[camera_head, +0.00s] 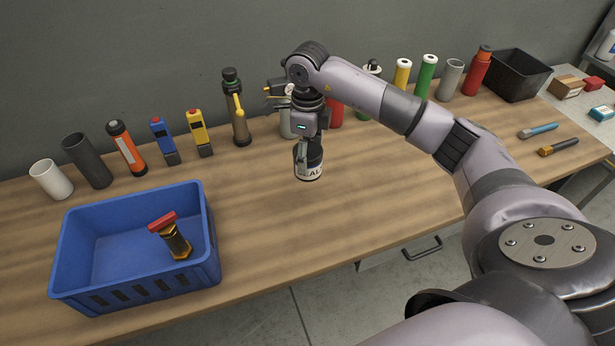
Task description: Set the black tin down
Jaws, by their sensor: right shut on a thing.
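The black tin (313,160) is upright in the middle of the head view, with a white label at its lower end showing the letters "AL". My right gripper (301,152) points down over it and is shut on its upper part, hiding some of its top and left side. The tin is over bare wooden bench top (330,215). I cannot tell whether its base touches the wood. My left gripper is not in view.
A blue crate (135,285) holding a brass fitting with a red handle (178,240) stands at the front left. Several bottles, tubes and tools line the back, including a red bottle (477,72). A black bin (517,75) stands at the back right. The bench middle is clear.

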